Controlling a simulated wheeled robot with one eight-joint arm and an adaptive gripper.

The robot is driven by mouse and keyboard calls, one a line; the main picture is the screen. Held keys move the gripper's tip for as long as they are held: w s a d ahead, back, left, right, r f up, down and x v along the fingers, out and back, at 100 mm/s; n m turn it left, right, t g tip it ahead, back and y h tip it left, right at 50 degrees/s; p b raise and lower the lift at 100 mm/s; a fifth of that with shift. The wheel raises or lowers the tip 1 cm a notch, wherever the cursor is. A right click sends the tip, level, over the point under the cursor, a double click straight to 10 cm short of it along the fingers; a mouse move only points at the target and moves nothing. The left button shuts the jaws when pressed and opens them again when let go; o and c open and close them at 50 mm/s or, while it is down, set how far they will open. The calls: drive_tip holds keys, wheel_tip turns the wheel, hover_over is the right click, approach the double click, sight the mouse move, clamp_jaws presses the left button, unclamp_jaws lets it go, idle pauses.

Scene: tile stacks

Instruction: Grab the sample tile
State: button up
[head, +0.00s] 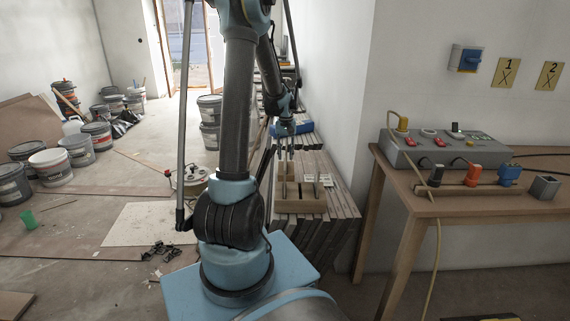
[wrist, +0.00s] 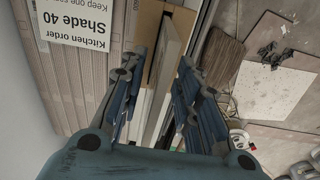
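My gripper (wrist: 162,66) is open, with its two fingers pointing down over an open cardboard-coloured box (wrist: 180,20) in the wrist view. Thin upright pale tiles (wrist: 146,92) stand in the box, between and below the fingers; I cannot tell which is the sample tile. No tile is visibly gripped. The fingers partly hide the box's inside.
The box rests on long tile stacks (head: 342,200) along the wall. A printed sign (wrist: 85,22) reads "Kitchen order Shade 40". A table (head: 425,202) with a control box (head: 445,150) stands at right. Buckets (head: 52,165) and boards (head: 150,224) lie on the floor at left.

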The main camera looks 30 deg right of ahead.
drive_tip(key=shift+s+f, duration=0.1)
drive_tip(key=shift+f, duration=1.8)
clamp_jaws()
